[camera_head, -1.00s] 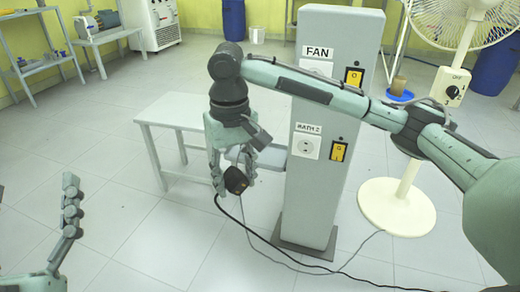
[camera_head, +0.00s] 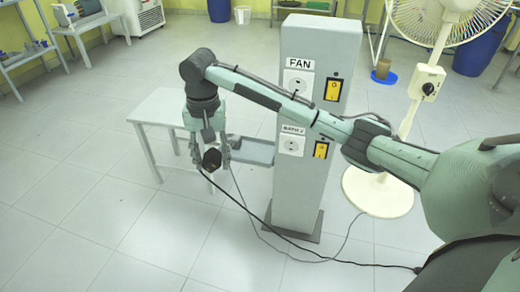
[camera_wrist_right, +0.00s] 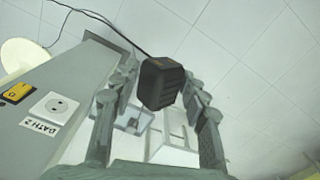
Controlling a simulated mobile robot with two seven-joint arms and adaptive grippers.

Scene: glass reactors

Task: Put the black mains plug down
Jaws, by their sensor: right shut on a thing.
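The black mains plug (camera_head: 212,159) is between the fingers of my right gripper (camera_head: 209,160), which is shut on it. In the right wrist view the plug (camera_wrist_right: 160,84) sits between the two fingertips, with its black cable trailing off behind. In the head view the plug is in the air, in front of the small grey bench (camera_head: 165,110) and left of the grey socket column (camera_head: 305,190). The cable hangs from the plug and runs along the floor to the right. My left gripper is not in view.
The column carries a FAN socket (camera_head: 298,84) and a second labelled socket (camera_head: 291,144), each with a yellow switch. A grey shelf (camera_head: 252,151) projects from the column's left side. A white stand fan (camera_head: 380,190) stands at right. The floor at left is clear.

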